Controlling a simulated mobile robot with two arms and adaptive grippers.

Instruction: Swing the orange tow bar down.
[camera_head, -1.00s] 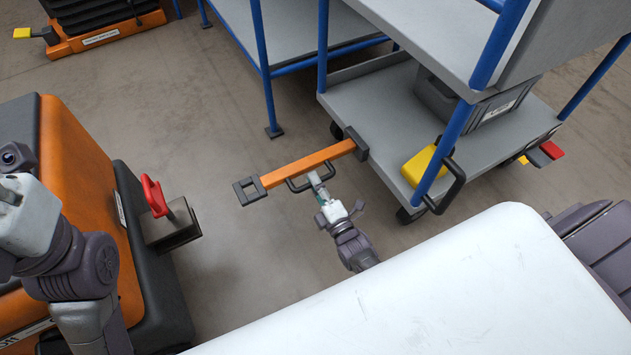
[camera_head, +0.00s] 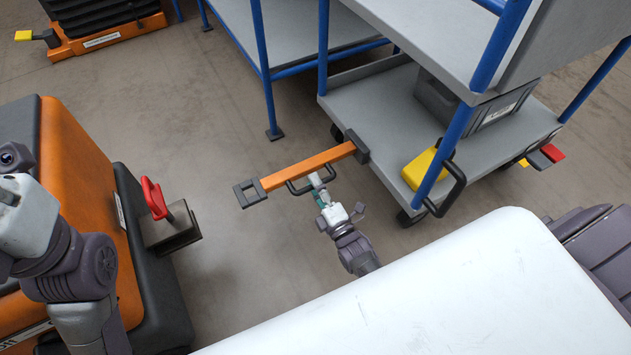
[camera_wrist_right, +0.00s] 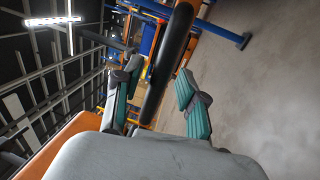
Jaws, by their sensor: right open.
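The orange tow bar (camera_head: 308,168) reaches out to the left from the grey cart, roughly level or slightly tilted; its exact angle is hard to tell. It has a dark square eye (camera_head: 250,191) at its free end and a black loop handle (camera_head: 297,191) along its near side. My right gripper (camera_head: 317,184) is at that handle. In the right wrist view the open, teal-padded fingers (camera_wrist_right: 158,92) stand on either side of the thick black handle (camera_wrist_right: 170,62), with a clear gap on the right. My left arm shows at the left; its gripper is not visible.
The grey cart (camera_head: 385,125) with blue posts and a yellow block (camera_head: 428,167) stands right of the bar. An orange and black vehicle (camera_head: 75,175) with a red lever (camera_head: 154,198) and a metal hitch (camera_head: 172,228) is at the left. Bare floor (camera_head: 235,250) lies between them.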

